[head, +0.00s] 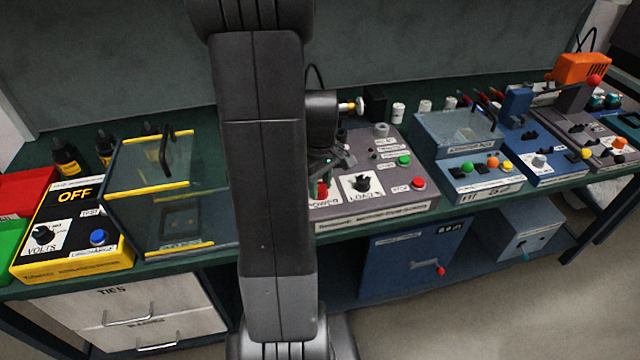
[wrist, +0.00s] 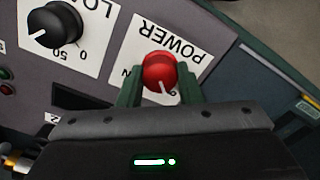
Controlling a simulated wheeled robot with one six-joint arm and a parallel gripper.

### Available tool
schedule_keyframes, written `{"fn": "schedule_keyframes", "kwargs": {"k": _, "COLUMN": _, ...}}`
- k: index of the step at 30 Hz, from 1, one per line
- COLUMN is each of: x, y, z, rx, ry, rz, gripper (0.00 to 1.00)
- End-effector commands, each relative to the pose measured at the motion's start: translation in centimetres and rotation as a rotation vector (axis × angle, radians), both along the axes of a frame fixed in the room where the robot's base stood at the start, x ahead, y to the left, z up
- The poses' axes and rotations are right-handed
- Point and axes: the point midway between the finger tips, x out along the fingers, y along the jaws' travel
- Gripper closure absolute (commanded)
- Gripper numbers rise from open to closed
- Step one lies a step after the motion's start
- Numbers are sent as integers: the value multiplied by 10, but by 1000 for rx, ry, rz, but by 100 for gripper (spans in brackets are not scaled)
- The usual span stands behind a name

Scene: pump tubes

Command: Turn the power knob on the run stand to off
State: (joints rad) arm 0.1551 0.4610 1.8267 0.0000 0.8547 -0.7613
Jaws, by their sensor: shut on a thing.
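The run stand (head: 390,200) is a grey console on the bench, partly hidden behind my arm in the head view. Its red power knob (head: 321,190) shows beside my arm. In the wrist view the red knob (wrist: 160,72) sits on a white label reading POWER (wrist: 185,45). Its white pointer line points toward the lower right of that view. My gripper (wrist: 159,85) is shut on the knob, with one green finger on each side. The OFF and ON marks are mostly hidden by the knob and fingers.
The black LOAD knob (wrist: 54,24) is beside the power knob. The stand also carries a green button (head: 404,160) and a red button (head: 418,183). A clear guarded box (head: 165,195) and a yellow-black meter (head: 75,235) stand left of my arm.

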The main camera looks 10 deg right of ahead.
Motion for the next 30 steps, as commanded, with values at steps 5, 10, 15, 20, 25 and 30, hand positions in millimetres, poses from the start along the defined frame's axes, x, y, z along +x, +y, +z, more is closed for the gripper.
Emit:
{"fn": "schedule_keyframes", "kwargs": {"k": 5, "x": 1, "y": 0, "z": 1, "rx": -1, "ry": -4, "rz": 28, "gripper": 91}}
{"fn": "schedule_keyframes", "kwargs": {"k": 10, "x": 1, "y": 0, "z": 1, "rx": -1, "ry": -4, "rz": 35, "gripper": 91}}
{"fn": "schedule_keyframes", "kwargs": {"k": 15, "x": 1, "y": 0, "z": 1, "rx": -2, "ry": -5, "rz": 35, "gripper": 91}}
{"fn": "schedule_keyframes", "kwargs": {"k": 20, "x": 1, "y": 0, "z": 1, "rx": -1, "ry": -3, "rz": 34, "gripper": 52}}
{"fn": "schedule_keyframes", "kwargs": {"k": 25, "x": 1, "y": 0, "z": 1, "rx": -1, "ry": -2, "rz": 33, "gripper": 46}}
{"fn": "schedule_keyframes", "kwargs": {"k": 30, "x": 1, "y": 0, "z": 2, "rx": -1, "ry": -2, "rz": 33, "gripper": 46}}
